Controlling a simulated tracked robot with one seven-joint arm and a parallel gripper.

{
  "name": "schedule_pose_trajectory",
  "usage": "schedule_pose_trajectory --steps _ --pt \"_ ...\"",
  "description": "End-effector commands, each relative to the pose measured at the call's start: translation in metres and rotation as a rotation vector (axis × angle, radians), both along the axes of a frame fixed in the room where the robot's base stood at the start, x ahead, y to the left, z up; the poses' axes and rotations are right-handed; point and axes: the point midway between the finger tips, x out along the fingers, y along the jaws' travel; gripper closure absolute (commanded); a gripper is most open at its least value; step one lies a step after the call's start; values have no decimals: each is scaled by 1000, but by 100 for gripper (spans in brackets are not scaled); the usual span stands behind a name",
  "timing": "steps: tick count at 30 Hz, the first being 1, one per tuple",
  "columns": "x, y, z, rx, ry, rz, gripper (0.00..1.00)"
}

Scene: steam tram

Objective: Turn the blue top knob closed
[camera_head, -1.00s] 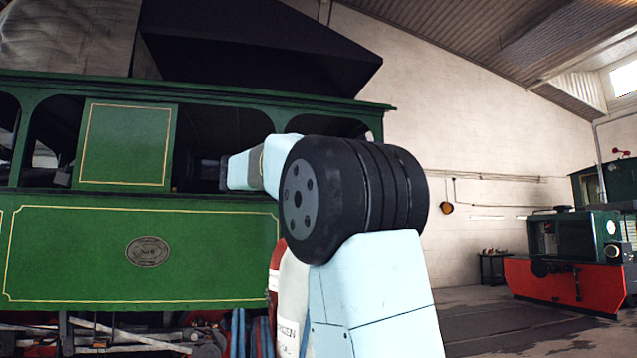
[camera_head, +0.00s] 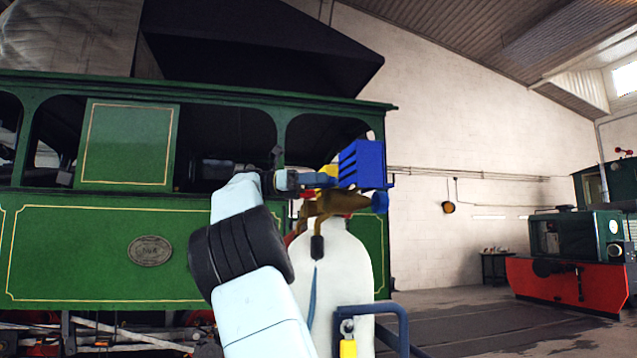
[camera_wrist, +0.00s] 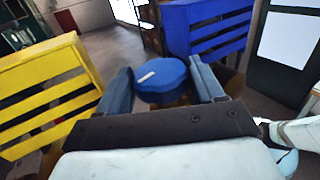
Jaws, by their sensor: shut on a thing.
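The blue round knob (camera_wrist: 163,72), with a white mark on its top, sits between my two fingers in the wrist view. My gripper (camera_wrist: 161,84) is shut on it, one finger on each side. In the head view my gripper (camera_head: 308,180) reaches right, just above a brass valve body (camera_head: 335,203) on a white gas cylinder (camera_head: 338,262). The gripped knob cannot be made out clearly in the head view. A smaller blue part (camera_head: 380,202) is at the right end of the brass body.
A blue slatted guard (camera_wrist: 208,28) and a yellow one (camera_wrist: 45,90) flank my gripper closely in the wrist view. A blue tubular frame (camera_head: 385,318) stands by the cylinder. A green tram (camera_head: 90,255) fills the left. Floor at right is open.

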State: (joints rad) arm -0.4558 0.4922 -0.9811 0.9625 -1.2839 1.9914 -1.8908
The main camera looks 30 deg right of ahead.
Motion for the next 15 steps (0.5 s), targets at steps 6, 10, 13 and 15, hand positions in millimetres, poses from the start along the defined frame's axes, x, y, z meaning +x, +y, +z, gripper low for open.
schedule_pose_trajectory --steps 6,10,13,15 --pt "3 -1 -1 -6 3 -99 63" --pt "3 -1 -1 -8 2 -157 63" --pt "4 -2 -1 -7 2 -199 63" --pt "4 -3 -1 -6 2 -226 63"
